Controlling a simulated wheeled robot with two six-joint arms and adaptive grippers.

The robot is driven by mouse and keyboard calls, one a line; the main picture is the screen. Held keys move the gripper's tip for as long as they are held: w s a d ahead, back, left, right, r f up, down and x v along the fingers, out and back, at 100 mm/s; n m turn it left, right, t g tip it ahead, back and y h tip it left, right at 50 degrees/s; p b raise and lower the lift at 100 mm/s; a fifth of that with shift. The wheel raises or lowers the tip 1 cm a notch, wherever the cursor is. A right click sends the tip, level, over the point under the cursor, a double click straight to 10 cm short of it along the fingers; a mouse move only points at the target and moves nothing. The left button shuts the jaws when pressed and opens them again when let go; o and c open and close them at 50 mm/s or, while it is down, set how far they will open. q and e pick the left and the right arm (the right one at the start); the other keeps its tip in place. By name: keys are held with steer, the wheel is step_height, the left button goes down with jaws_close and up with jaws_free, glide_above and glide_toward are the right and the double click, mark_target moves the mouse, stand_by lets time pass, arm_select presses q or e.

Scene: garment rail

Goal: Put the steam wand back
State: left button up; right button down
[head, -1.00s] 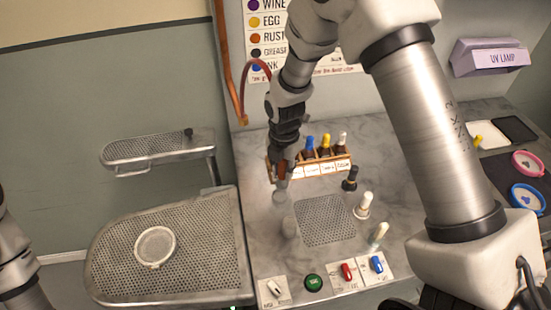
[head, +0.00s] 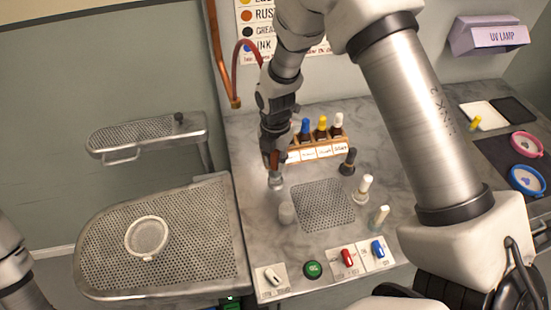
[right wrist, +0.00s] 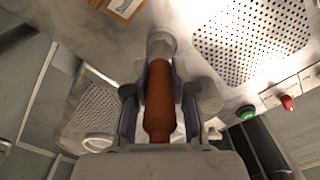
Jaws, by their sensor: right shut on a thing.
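The steam wand has an orange-brown grip (right wrist: 158,105) and a pale grey head (right wrist: 161,45). My right gripper (head: 274,160) is shut around the grip, one finger on each side in the right wrist view. In the head view the wand's head (head: 276,181) points down over the marble worktop, left of the perforated square. I cannot tell whether it touches the worktop. A short grey cylinder (head: 286,211) stands just in front of it. A red hose (head: 238,55) loops from a copper pipe behind my right arm. Only part of my left arm shows at the left edge; its gripper is out of view.
A wooden rack of bottles (head: 318,150) stands close behind the right gripper. Several small bottles and brushes (head: 364,188) stand right of the perforated square (head: 323,204). Switches and a green button (head: 312,270) line the front edge. A perforated board (head: 205,240) with a round hoop lies left.

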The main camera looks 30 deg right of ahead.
steer(key=shift+s+r, duration=0.2)
steer(key=shift+s, duration=0.05)
steer(key=shift+w+f, duration=0.1)
steer(key=shift+w, duration=0.05)
steer(key=shift+p, duration=0.35)
steer(key=shift+f, duration=0.5)
stand_by(0.5)
steer(key=shift+f, duration=0.5)
steer(key=shift+f, duration=0.25)
stand_by(0.3)
steer(key=c, duration=0.6)
jaws_free()
steer(key=shift+o, duration=0.2)
